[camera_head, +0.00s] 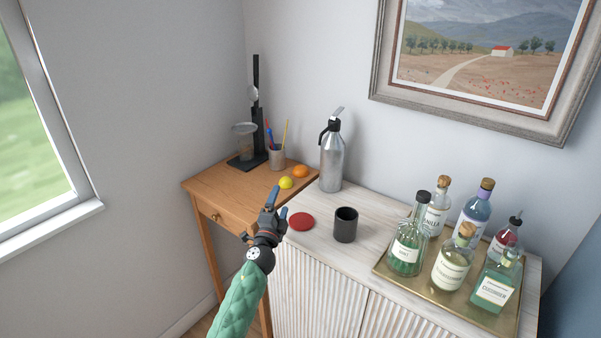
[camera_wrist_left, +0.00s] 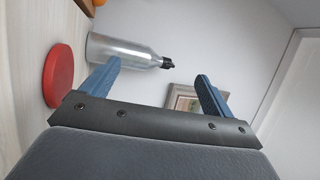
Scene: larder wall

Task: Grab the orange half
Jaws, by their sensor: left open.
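The orange half (camera_head: 300,171) lies on the right back part of the small wooden table, just behind a yellow lemon half (camera_head: 286,183). My left gripper (camera_head: 279,203) is open and empty, in front of the fruit and nearer to me. In the left wrist view its two blue fingers (camera_wrist_left: 156,86) stand wide apart with nothing between them. My right gripper is in neither view.
A red disc (camera_head: 301,221), a dark cup (camera_head: 345,225) and a steel bottle (camera_head: 332,160) stand right of my gripper on the white cabinet. A pencil cup (camera_head: 277,158) and black stand (camera_head: 256,110) are behind the fruit. A tray (camera_head: 385,265) of bottles is far right.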

